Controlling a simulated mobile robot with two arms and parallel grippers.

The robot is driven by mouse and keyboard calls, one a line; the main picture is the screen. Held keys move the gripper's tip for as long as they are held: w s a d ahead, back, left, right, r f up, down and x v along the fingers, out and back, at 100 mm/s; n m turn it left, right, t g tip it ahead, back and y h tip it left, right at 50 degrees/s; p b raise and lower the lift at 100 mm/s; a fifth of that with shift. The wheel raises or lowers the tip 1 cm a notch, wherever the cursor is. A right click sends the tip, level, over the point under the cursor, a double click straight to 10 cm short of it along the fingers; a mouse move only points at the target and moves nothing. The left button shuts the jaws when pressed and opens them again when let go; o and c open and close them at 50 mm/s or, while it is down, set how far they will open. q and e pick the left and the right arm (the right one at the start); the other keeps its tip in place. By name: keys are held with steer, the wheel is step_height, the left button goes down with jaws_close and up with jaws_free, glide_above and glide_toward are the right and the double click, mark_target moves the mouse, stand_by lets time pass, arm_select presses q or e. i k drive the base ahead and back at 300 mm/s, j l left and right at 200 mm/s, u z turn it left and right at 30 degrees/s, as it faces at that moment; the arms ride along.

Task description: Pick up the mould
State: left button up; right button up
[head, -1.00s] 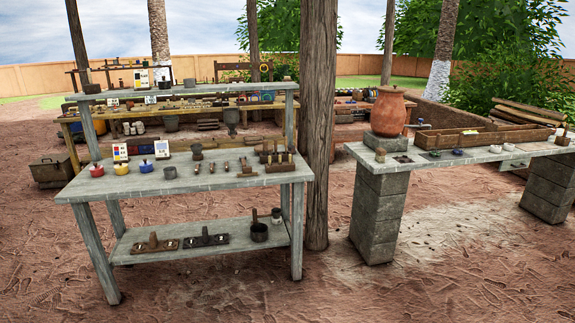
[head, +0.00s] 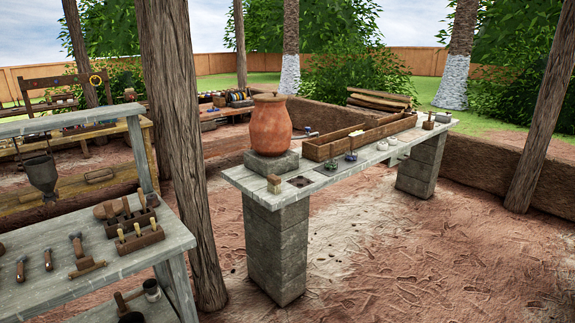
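I cannot tell for sure which thing is the mould. A long wooden tray (head: 316,152) with dividers lies on the block-legged bench (head: 234,176) at the centre right. A terracotta pot (head: 270,128) stands on a grey block (head: 272,163) at the bench's left end. A small light block (head: 274,184) and a dark flat square piece (head: 299,182) lie at its near left corner. Several small bowls, one of them blue-rimmed (head: 351,156), line its front edge. Neither of my grippers is in view.
A grey work table (head: 115,262) with hand tools and wooden holders fills the lower left. A tree trunk (head: 180,150) stands between it and the bench. A post (head: 540,120) and low mud wall (head: 480,175) stand at the right. The ground (head: 400,260) before the bench is clear.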

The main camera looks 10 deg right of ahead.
mark_target(382, 146)
steer(key=i+l+z, duration=0.2)
steer(key=i+z, duration=0.25)
steer(key=i+l+z, duration=0.1)
steer(key=i+z, duration=0.2)
steer(key=z, duration=0.2)
steer(key=i+j+z, duration=0.1)
steer(key=i+z, duration=0.35)
steer(key=k, duration=0.1)
